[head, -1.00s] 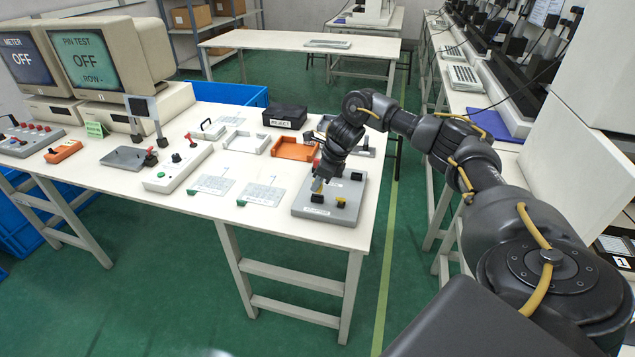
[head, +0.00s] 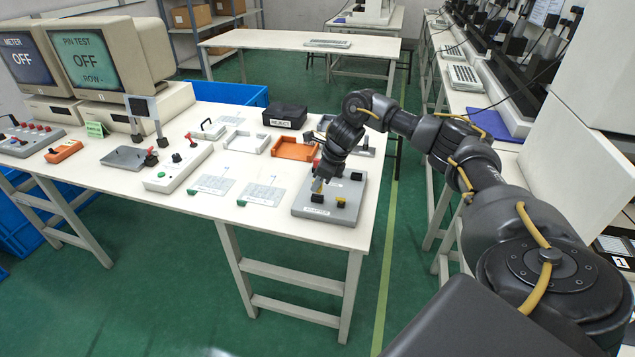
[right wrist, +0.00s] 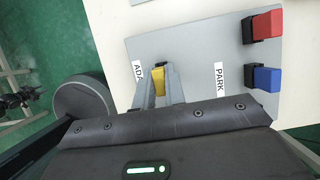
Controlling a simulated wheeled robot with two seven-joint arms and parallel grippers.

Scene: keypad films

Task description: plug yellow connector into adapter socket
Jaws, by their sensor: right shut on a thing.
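My right gripper (head: 319,186) is low over the front of a grey block (head: 302,207) at the table's right end. It is shut on the yellow connector (right wrist: 158,80), which shows between the fingers in the right wrist view, beside a partly hidden label starting "ADA". A black socket (head: 317,198) shows just below the fingertips in the head view. I cannot tell whether the connector is seated in it. My left gripper is not in view.
A red connector (right wrist: 268,25) and a blue connector (right wrist: 266,79) sit in black holders by the "PARK" label (right wrist: 219,78). Another yellow piece (head: 341,202) on black stands right of the gripper. Cards (head: 261,194), an orange tray (head: 294,150) and a switch box (head: 178,168) lie leftward.

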